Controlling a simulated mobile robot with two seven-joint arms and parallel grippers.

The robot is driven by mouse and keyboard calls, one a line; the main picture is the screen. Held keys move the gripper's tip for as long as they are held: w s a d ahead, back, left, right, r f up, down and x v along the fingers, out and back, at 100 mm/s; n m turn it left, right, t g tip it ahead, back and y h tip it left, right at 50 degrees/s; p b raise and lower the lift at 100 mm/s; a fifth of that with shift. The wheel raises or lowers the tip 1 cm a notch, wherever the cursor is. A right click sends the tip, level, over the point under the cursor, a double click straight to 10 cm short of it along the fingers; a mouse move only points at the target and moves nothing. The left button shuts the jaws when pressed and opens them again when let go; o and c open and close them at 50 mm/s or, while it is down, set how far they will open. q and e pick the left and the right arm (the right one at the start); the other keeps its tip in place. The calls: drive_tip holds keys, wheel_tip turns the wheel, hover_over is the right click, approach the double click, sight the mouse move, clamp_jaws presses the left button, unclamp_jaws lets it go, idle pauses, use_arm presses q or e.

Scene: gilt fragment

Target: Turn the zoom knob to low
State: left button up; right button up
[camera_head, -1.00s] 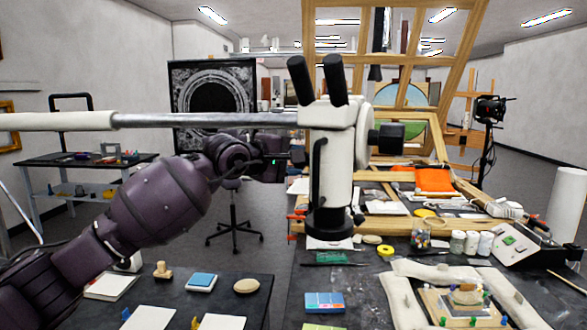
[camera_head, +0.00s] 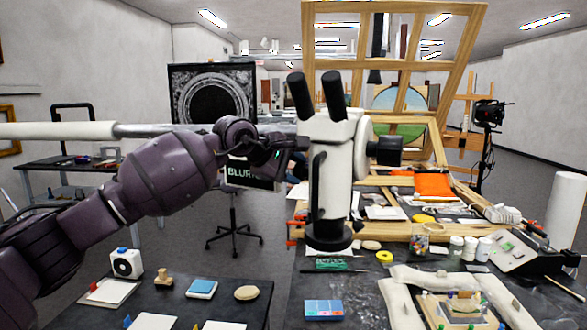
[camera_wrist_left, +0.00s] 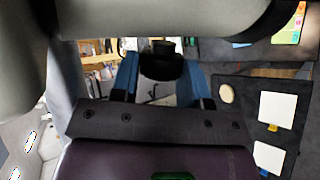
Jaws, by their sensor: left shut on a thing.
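The white stereo microscope (camera_head: 331,185) with two black eyepieces stands upright in the middle of the head view, on its boom arm. My left gripper (camera_head: 290,143) is at the left side of the microscope's upper body. In the left wrist view, its two blue fingers (camera_wrist_left: 157,80) stand on either side of a dark round knob (camera_wrist_left: 162,64) and are shut on it. The gripper hides this knob in the head view, and I cannot read its setting. My right gripper is not in view.
The white boom (camera_head: 60,130) runs left behind my arm. A dark panel reading "BLUR" (camera_head: 252,174) shows partly below my gripper. A wooden easel frame (camera_head: 425,110) stands behind the microscope. The dark table (camera_head: 345,285) holds a blue box (camera_head: 324,308) and jars.

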use_arm(q)
drive_tip(key=shift+f, duration=0.2)
drive_tip(key=o, duration=0.9)
drive_tip(key=shift+w, duration=0.1)
drive_tip(key=shift+r, duration=0.2)
drive_tip(key=shift+s+a+r, duration=0.15)
drive_tip(key=shift+s+a, duration=0.1)
drive_tip(key=b+v, duration=0.2)
drive_tip(key=v, duration=0.8)
